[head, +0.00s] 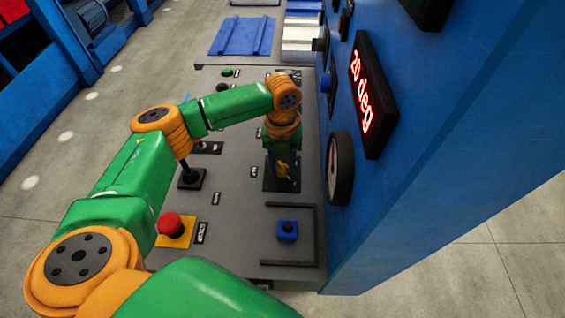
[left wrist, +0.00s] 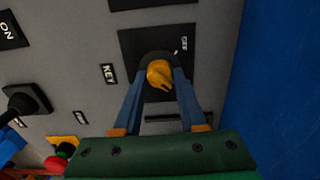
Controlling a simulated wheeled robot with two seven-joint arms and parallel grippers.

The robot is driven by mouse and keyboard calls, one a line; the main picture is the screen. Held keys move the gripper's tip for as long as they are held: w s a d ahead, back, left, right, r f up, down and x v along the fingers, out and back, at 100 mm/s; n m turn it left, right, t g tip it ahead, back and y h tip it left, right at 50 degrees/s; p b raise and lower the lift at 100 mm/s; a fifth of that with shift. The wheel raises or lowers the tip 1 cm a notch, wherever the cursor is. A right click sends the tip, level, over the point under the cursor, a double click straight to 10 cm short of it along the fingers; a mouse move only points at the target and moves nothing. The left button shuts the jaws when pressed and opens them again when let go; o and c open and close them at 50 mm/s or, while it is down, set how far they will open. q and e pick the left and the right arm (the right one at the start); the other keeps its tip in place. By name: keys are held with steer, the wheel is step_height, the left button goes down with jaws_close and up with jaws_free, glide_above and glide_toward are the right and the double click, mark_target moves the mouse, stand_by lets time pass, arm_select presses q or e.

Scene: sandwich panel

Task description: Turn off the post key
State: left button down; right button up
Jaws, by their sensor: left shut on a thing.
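The post key is a yellow knob (left wrist: 160,74) on a black square plate (left wrist: 130,50). In the left wrist view the plate bears the word OFF at its upper right, and a KEY label (left wrist: 108,73) sits to its left. My left gripper (left wrist: 159,68) points down at the plate, its two blue fingers shut on the sides of the knob. In the head view the left gripper (head: 283,158) is over the black plate (head: 270,184) and partly hides the knob. My right gripper is in neither view.
A red mushroom button (head: 170,223) on a yellow base and a black lever (head: 190,176) stand left of the key. A blue knob (head: 288,230) sits nearer, inside a dark bracket.

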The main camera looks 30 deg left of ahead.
arm_select(q)
steer(key=shift+r+p, duration=0.15)
steer(key=shift+p, duration=0.4)
steer(key=n+p, duration=0.5)
steer(key=p, duration=0.1)
steer(key=shift+r, duration=0.15)
steer(key=shift+n+p, duration=0.85)
steer(key=shift+n, duration=0.05)
steer(key=n+p, duration=0.3)
steer(key=n, duration=0.2)
steer(key=shift+n, duration=0.3)
steer(key=n, duration=0.1)
steer(key=n+p, duration=0.2)
steer(key=shift+f+n, duration=0.25)
steer(key=shift+n, duration=0.15)
steer(key=shift+n+p, duration=0.3)
steer(key=shift+n, duration=0.5)
steer(key=shift+f, duration=0.1)
steer(key=shift+c, duration=2.3)
jaws_free()
steer(key=shift+a, duration=0.1)
